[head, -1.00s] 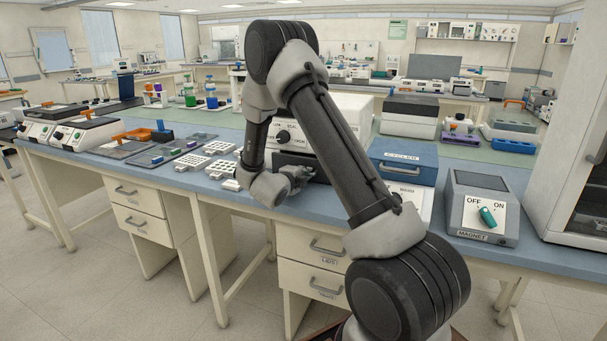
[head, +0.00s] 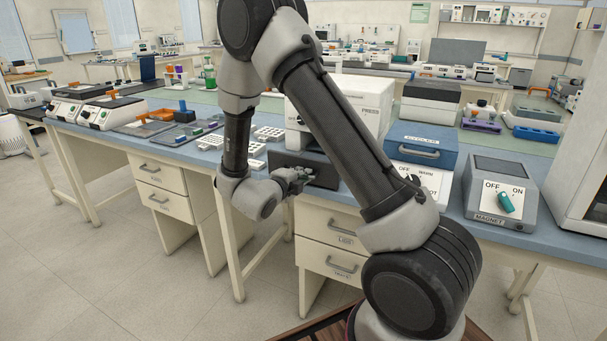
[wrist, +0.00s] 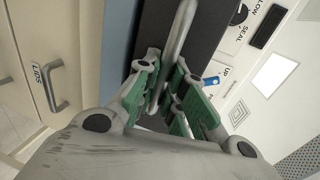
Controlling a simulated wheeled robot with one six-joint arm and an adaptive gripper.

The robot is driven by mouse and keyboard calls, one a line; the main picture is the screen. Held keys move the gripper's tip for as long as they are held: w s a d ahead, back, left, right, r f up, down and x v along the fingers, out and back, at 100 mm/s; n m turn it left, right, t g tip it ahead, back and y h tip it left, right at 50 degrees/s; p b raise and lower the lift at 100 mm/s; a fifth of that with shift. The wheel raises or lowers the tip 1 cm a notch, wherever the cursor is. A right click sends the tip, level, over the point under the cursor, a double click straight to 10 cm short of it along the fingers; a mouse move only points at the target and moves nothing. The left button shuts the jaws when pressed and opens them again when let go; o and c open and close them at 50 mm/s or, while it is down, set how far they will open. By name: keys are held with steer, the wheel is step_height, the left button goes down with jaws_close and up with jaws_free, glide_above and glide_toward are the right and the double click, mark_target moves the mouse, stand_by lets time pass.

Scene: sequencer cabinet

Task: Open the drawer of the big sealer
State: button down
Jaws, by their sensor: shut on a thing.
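The big sealer (head: 372,91) is a white box on the blue bench, partly hidden behind my arm. Its drawer (head: 321,171) has a dark front low on the sealer. In the wrist view the dark drawer front (wrist: 214,22) lies beside the white panel marked SEAL. A grey bar handle (wrist: 181,32) runs along this front. My gripper (wrist: 168,92) is shut on the handle, with green pads on both sides of it. In the head view my gripper (head: 300,176) is at the drawer front. I cannot tell how far the drawer stands out.
White racks (head: 268,133) lie to the left. Below the bench edge is a cabinet drawer marked LIDS (head: 330,226).

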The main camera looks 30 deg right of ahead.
steer(key=c, duration=1.8)
jaws_free()
steer(key=shift+o, duration=0.2)
steer(key=v, duration=1.2)
steer(key=shift+f, duration=0.1)
